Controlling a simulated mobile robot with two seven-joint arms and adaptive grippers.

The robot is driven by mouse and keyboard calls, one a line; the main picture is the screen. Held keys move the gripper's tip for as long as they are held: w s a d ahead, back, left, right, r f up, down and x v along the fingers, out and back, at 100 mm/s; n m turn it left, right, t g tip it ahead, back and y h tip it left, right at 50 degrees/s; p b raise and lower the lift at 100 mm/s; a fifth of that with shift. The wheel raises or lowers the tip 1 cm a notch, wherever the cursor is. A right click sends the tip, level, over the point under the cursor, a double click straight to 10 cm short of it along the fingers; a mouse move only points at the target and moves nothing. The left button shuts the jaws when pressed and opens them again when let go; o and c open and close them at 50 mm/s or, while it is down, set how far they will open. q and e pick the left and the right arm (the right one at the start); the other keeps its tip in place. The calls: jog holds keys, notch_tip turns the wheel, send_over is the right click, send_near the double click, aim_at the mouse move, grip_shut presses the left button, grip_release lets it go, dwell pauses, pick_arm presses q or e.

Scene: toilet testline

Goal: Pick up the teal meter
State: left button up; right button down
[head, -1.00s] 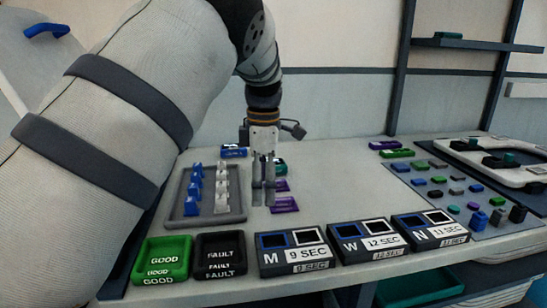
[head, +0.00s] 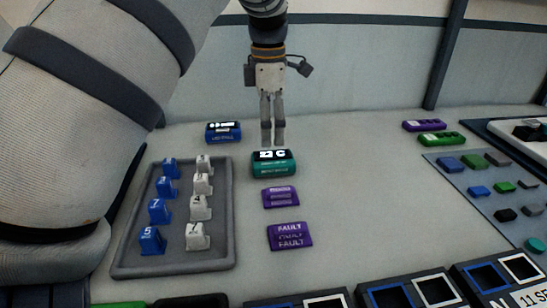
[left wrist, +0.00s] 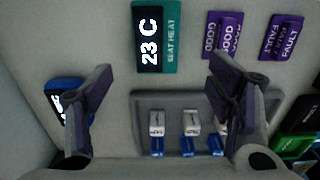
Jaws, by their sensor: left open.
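The teal meter (head: 273,168) lies on the table with a black display on top. In the left wrist view the teal meter (left wrist: 172,38) reads "23 C" and "SEAT HEAT" and sits ahead of the fingers, between their lines. My left gripper (head: 273,140) points down just behind the meter in the head view, apart from it in the left wrist view. In the left wrist view the left gripper (left wrist: 162,82) is open with its fingers wide apart and nothing between them. My right gripper is not in view.
A blue meter (head: 223,132) stands to the left. Purple tags (head: 290,236) (head: 280,196) lie in front of the teal meter. A grey tray (head: 224,240) holds blue and white numbered pieces. The table right of the teal meter is clear.

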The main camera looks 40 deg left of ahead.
aim_at(273, 158)
pick_arm(q)
jog(key=f, duration=0.6)
jog(key=w+f, duration=0.1)
jog(key=f, duration=0.2)
jog(key=shift+f, duration=0.2)
jog(key=shift+r, duration=0.1)
jog(key=c, duration=1.4)
